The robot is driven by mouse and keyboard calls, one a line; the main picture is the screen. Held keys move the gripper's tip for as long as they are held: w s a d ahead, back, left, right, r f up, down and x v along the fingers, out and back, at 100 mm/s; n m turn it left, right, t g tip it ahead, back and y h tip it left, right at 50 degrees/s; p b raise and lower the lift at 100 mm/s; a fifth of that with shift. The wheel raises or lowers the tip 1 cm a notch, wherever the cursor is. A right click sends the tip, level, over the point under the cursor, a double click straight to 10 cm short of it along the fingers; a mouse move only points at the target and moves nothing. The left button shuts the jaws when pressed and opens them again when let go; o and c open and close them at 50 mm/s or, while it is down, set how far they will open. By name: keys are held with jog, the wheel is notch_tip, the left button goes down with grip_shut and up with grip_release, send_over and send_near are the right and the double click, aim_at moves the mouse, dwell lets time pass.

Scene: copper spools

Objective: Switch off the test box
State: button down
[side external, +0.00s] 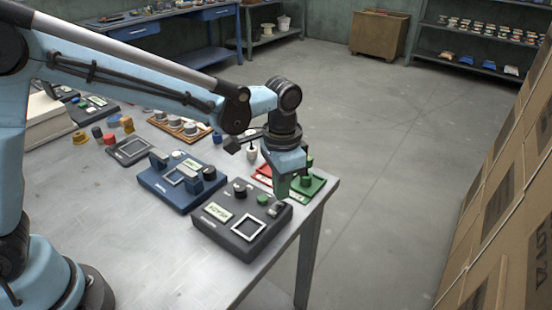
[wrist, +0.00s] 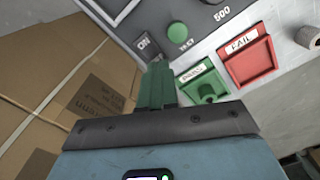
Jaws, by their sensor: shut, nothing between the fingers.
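The test box is a dark grey box (side external: 238,226) at the table's front edge in the side view. It has a small display, a white-framed square window, a black knob and a green button (side external: 262,200). In the wrist view, the green TEST button (wrist: 177,32) is at the upper middle. A dark rocker switch (wrist: 147,46) marked ON lies at the box's end. My gripper (side external: 282,192) points down over that end, its green fingers shut and empty. In the wrist view, its fingertips (wrist: 158,66) are right by the switch; whether they touch it I cannot tell.
A green PASS tray (wrist: 203,84) and a red FAIL tray (wrist: 247,56) lie close beside the box. A blue box (side external: 180,182) stands left of it. Cardboard boxes (side external: 500,190) are stacked at the right, beyond open floor.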

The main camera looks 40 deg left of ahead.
jog(key=shift+f, duration=0.9)
dwell(0.4)
jog(key=shift+r, duration=3.5)
jog(key=shift+a, duration=0.1)
jog(key=s+a+r+n+t, duration=0.2)
jog(key=s+a+n+t, duration=0.4)
jog(key=s+a, duration=0.5)
jog(key=shift+s+a+t, duration=0.2)
jog(key=shift+a+t, duration=0.4)
jog(key=shift+a, duration=1.45)
jog(key=shift+r, duration=0.1)
